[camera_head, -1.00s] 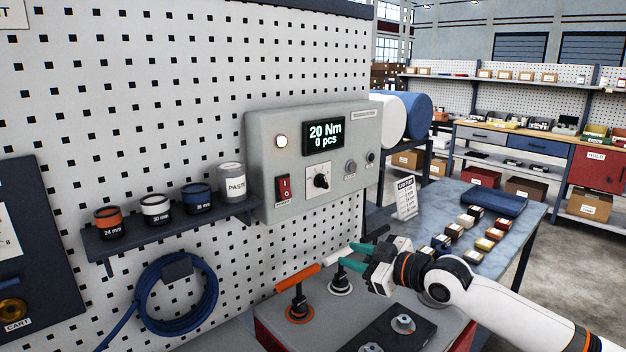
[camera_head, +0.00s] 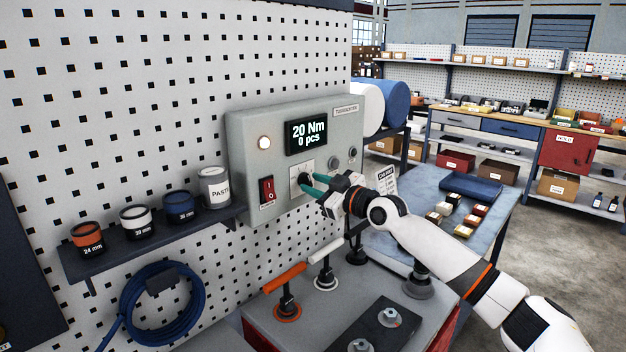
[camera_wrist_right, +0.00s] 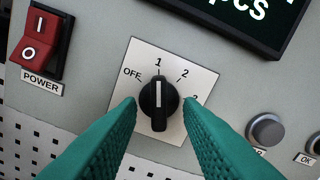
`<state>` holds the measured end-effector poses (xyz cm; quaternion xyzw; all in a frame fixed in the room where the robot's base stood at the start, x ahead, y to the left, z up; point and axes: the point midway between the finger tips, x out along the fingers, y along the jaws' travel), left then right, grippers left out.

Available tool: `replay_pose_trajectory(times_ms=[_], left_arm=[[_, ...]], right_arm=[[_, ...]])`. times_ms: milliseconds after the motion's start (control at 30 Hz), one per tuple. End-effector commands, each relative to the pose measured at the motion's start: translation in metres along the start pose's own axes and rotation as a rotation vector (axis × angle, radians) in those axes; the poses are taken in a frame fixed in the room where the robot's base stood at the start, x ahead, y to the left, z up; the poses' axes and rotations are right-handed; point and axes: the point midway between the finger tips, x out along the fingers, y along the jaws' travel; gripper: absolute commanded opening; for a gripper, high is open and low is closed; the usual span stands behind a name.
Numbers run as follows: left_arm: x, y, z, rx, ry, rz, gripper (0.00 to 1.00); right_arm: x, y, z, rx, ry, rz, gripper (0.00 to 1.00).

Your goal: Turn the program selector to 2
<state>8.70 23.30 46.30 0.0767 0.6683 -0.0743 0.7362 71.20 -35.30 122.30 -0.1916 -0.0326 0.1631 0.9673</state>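The program selector is a black knob (camera_wrist_right: 159,104) with a white line, on a white plate (camera_wrist_right: 122,92) marked OFF, 1, 2 and a partly hidden 3. The line points at 1. My right gripper (camera_wrist_right: 159,105) is open, with one teal fingertip on each side of the knob and a small gap showing on both sides. In the head view, my right gripper (camera_head: 308,184) reaches the grey control box (camera_head: 245,137) from the right and covers part of the selector. My left gripper is not in view.
A red power switch (camera_head: 266,190) sits left of the selector and round buttons (camera_wrist_right: 265,130) sit to its right. The display (camera_head: 306,137) above reads 20 Nm, 0 pcs. Tools with an orange handle (camera_head: 284,279) and a white handle (camera_head: 324,252) stand below.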

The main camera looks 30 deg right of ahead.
Motion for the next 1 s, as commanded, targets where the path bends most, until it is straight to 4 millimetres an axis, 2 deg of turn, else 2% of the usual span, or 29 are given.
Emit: replay_pose_trajectory(times_ms=[133, 400, 467, 600, 1000], left_arm=[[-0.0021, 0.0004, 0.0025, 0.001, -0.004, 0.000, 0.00], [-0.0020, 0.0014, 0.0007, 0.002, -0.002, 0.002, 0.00], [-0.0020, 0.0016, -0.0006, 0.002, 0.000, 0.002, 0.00], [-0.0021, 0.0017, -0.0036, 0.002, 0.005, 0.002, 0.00], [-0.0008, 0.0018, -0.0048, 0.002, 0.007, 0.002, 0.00]], right_arm=[[0.0095, 0.0005, 0.0007, -0.001, 0.000, 0.001, 0.33], [0.0106, 0.0009, -0.0003, -0.002, 0.001, 0.001, 0.33], [0.0106, 0.0009, -0.0003, -0.002, 0.001, 0.001, 0.25], [0.0105, 0.0008, -0.0002, -0.002, 0.001, 0.001, 0.02], [0.0106, 0.0014, -0.0005, 0.045, 0.000, 0.001, 0.00]])
